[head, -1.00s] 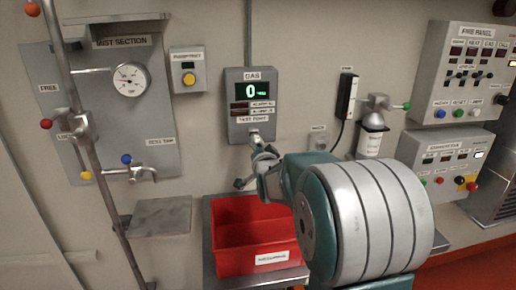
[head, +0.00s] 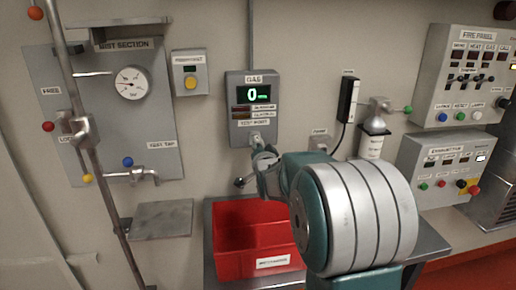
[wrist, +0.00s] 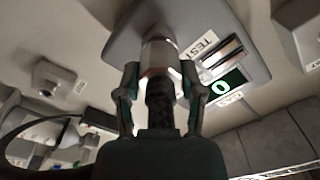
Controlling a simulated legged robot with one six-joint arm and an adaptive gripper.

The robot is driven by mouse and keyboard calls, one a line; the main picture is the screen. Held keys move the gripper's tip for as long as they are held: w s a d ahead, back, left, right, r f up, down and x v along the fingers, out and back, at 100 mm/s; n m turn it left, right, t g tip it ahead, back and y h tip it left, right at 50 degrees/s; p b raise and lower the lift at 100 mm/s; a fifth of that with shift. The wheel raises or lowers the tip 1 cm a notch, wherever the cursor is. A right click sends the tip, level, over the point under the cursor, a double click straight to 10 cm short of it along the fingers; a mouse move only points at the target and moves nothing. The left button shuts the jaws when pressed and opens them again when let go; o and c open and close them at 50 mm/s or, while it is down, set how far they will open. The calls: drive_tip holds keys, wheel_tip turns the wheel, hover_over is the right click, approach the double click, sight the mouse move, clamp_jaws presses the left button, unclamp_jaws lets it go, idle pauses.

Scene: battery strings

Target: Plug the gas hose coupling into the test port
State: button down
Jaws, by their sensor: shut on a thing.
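The gas panel (head: 252,108) is a grey wall box with a green display reading 0. The test port (head: 256,139) is at its lower edge, under a label. My gripper (head: 264,158) is just below the port in the head view. In the wrist view my gripper (wrist: 158,85) is shut on the hose coupling (wrist: 158,58), a silver collar with a black ribbed part below. The coupling's top meets the underside of the gas panel (wrist: 125,40) at the port. The port is hidden behind the coupling there, so I cannot tell how deeply it is seated.
A red bin (head: 238,258) stands on a metal shelf (head: 430,241) below the panel. A gas bottle (head: 372,140) hangs on the wall to the right. Upright pipes and the mist section board (head: 118,108) are at the left. A dark hose (wrist: 30,130) curves at the left in the wrist view.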

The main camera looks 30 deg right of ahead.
drive_tip(key=shift+c, duration=0.6)
unclamp_jaws()
drive_tip(key=v, duration=1.2)
drive_tip(key=shift+w+a+f, duration=0.1)
drive_tip(key=s+a+f+n+g+y, duration=0.2)
drive_tip(key=s+a+n+g, duration=0.4)
drive_tip(key=s, duration=0.7)
drive_tip(key=s+a+f+n+g+y, duration=0.2)
drive_tip(key=s+a+n+g, duration=0.3)
drive_tip(key=s, duration=0.8)
drive_tip(key=a+f+n, duration=0.1)
drive_tip(key=a, duration=0.2)
drive_tip(key=shift+a+f+g+y, duration=0.3)
drive_tip(key=shift+a+f+g, duration=0.05)
drive_tip(key=shift+a+g, duration=0.05)
